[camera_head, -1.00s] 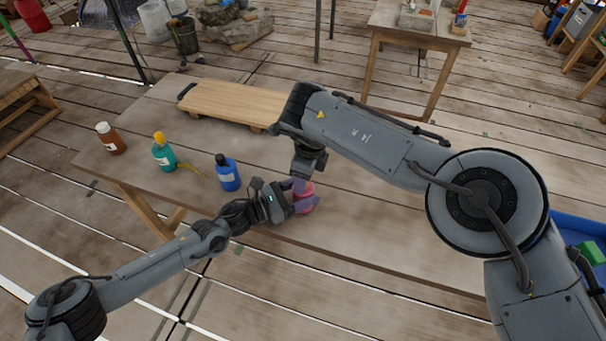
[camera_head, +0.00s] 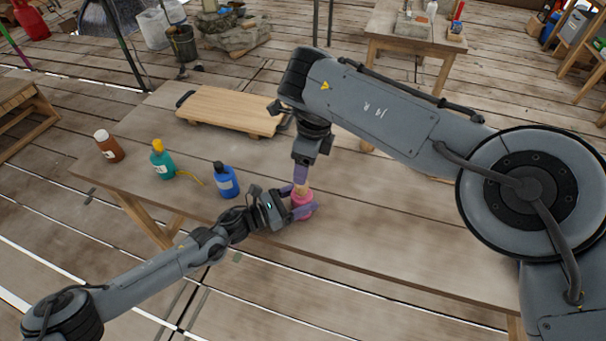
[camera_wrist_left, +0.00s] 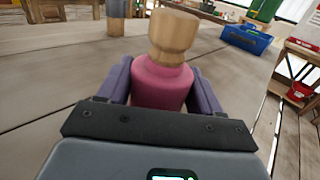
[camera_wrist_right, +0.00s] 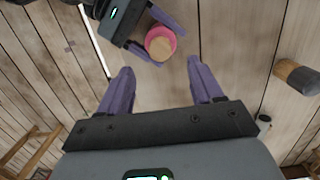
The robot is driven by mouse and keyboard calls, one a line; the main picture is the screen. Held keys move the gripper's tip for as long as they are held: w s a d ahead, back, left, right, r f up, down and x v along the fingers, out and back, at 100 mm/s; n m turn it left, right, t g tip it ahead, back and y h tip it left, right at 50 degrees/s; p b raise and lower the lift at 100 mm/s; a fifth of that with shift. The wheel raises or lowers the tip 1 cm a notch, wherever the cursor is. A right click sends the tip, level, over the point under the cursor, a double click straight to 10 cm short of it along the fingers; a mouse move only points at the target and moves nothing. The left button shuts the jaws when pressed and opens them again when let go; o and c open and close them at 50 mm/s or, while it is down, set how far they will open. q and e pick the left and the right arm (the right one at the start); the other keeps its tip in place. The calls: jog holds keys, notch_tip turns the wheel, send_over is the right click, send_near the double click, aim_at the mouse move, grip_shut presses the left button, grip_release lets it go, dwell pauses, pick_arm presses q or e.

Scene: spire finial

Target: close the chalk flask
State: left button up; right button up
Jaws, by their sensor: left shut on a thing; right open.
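The pink chalk flask (camera_head: 303,200) stands on the wooden table near its front edge. In the left wrist view the pink flask (camera_wrist_left: 162,84) carries a tan wooden stopper (camera_wrist_left: 172,38) on its top; I cannot tell whether it is fully seated. My left gripper (camera_head: 306,203) is shut around the flask's body from the left. My right gripper (camera_head: 300,180) points down just above the stopper, its fingers partly hiding it. In the right wrist view my right gripper (camera_wrist_right: 161,76) is open and empty, with the flask (camera_wrist_right: 160,43) beyond its fingertips.
Brown (camera_head: 109,146), teal (camera_head: 162,159) and blue (camera_head: 225,181) bottles stand at the table's left. A wooden board (camera_head: 228,108) lies at the back. A brown cylinder with a dark end (camera_wrist_right: 297,76) shows in the right wrist view. The table right of the flask looks clear.

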jog(key=shift+s+d+r, duration=0.1)
jog(key=shift+d+r, duration=0.05)
jog(key=shift+r, duration=0.85)
jog(key=shift+d+r, duration=0.1)
jog(key=shift+r, duration=0.9)
pick_arm(q)
jog(key=o, duration=1.6)
jog(key=p+v, duration=0.1)
jog(key=v, duration=1)
jog(key=shift+d+p, duration=0.1)
jog(key=shift+p, duration=0.2)
pick_arm(e)
jog(key=shift+r, duration=0.8)
jog(key=shift+a, duration=0.1)
